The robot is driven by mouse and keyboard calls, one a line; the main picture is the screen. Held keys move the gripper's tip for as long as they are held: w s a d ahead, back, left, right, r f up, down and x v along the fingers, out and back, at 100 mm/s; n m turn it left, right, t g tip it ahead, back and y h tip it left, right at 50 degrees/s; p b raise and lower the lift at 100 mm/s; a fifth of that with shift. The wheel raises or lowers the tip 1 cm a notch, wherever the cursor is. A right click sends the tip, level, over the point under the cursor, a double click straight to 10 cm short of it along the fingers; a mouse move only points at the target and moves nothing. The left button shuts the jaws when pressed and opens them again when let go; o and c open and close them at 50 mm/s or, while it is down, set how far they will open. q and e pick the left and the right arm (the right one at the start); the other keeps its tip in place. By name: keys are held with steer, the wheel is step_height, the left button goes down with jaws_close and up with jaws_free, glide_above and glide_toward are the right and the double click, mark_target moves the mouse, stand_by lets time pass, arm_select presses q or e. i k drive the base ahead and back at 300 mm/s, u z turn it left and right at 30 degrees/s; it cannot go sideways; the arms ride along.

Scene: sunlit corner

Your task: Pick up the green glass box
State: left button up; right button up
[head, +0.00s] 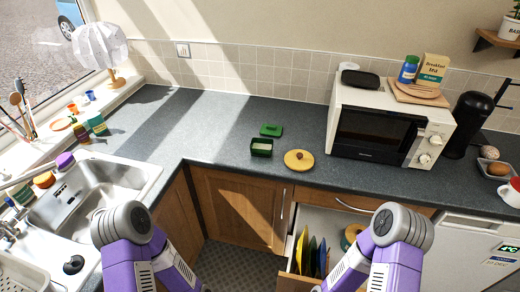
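A small dark green box (262,152) sits on the grey worktop (215,140), left of the microwave and near the front edge. Its top looks open, with a pale inside. A flat green piece that looks like its lid (271,130) lies just behind it, apart from it. Both of my arms show at the bottom of the head view, bent, with their forearms running down out of the picture. Neither gripper shows, so I cannot see their state or place.
A round yellow wooden lid or board (299,160) lies right of the box. A white microwave (375,132) stands further right. A sink (85,195) is at the left. An open drawer (322,225) with coloured boards juts out below the worktop. The worktop left of the box is clear.

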mark_target(259, 147)
steer(key=u, duration=0.4)
steer(key=i, duration=0.55)
steer(key=u, duration=0.4)
